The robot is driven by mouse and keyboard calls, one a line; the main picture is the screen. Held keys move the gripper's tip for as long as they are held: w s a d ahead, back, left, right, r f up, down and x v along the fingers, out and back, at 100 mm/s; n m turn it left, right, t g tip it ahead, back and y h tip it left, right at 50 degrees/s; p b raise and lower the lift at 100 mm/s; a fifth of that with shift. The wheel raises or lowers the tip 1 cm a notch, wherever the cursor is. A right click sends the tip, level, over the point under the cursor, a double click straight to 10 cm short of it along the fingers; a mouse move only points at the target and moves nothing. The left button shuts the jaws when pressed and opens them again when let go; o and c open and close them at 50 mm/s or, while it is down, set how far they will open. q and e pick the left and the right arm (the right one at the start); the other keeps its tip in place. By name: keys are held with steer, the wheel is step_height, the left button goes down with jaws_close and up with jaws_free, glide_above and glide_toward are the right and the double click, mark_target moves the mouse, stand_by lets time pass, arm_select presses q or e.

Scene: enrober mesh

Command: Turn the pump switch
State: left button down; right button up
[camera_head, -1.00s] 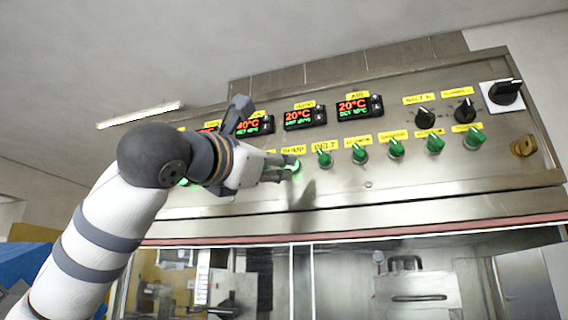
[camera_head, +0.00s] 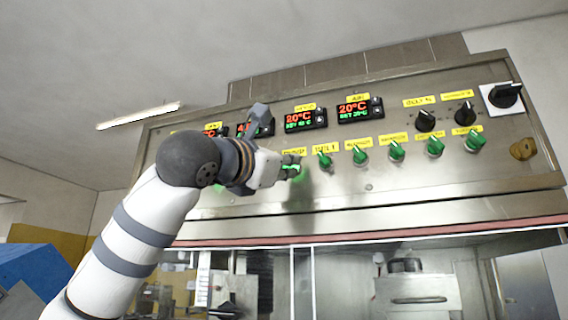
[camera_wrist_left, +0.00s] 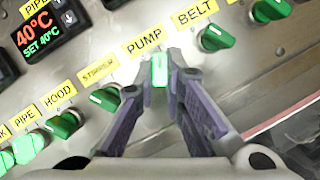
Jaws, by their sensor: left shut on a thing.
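The pump switch (camera_wrist_left: 159,70) is a lit green knob under the yellow PUMP label (camera_wrist_left: 144,40) in the left wrist view. My left gripper (camera_wrist_left: 160,82) is shut on it, with a dark finger on each side. In the head view my left gripper (camera_head: 283,170) reaches the panel from the left, and the glowing pump switch (camera_head: 293,171) shows at its fingertips. The belt switch (camera_head: 324,160) is just right of it. My right gripper is not in view.
The steel control panel (camera_head: 400,186) carries several other green switches, black knobs (camera_head: 425,120) and temperature displays (camera_head: 305,117). In the left wrist view, the stirrer switch (camera_wrist_left: 105,98) sits close left of the fingers and the belt switch (camera_wrist_left: 217,36) close right.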

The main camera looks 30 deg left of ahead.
arm_select(q)
steer(key=n+y, duration=0.2)
steer(key=n, duration=0.3)
steer(key=n+g+y, duration=0.1)
steer(key=n+y, duration=0.2)
steer(key=n, duration=0.3)
steer(key=d+n+y, duration=0.1)
steer(key=n+y, duration=0.2)
steer(key=n, duration=0.2)
steer(key=shift+w+n+g, duration=0.1)
steer(key=shift+n+g, duration=0.3)
steer(key=shift+n+y, duration=0.4)
steer(key=c, duration=1.7)
jaws_free()
